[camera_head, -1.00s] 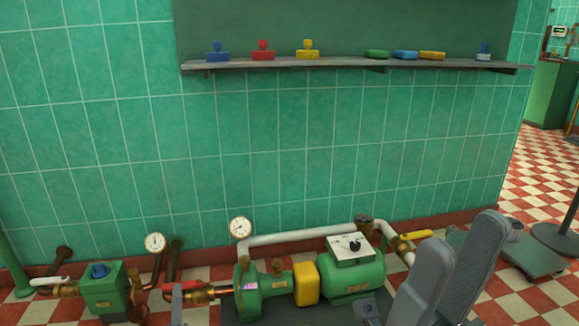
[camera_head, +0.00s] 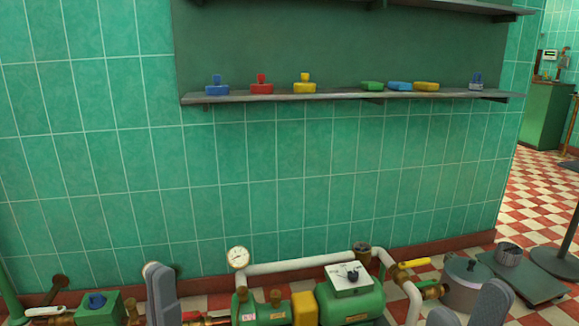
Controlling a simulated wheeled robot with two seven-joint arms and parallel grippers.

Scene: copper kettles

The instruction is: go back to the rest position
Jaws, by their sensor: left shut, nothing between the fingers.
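My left gripper (camera_head: 160,292) shows at the lower left in the head view, its grey fingers upright and together with nothing between them. It stands in front of the green pump set and covers part of the pipework. My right gripper (camera_head: 466,308) is at the bottom right edge. Its two grey fingertips stand apart and nothing shows between them. The lower parts of both grippers and most of both arms are out of view.
A green pump (camera_head: 348,302) with white pipe and a gauge (camera_head: 238,258) runs along the wall's foot. A grey lidded pot (camera_head: 462,290) stands behind my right gripper. A low cart (camera_head: 535,284) is at right. A shelf (camera_head: 330,97) holds several coloured pieces.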

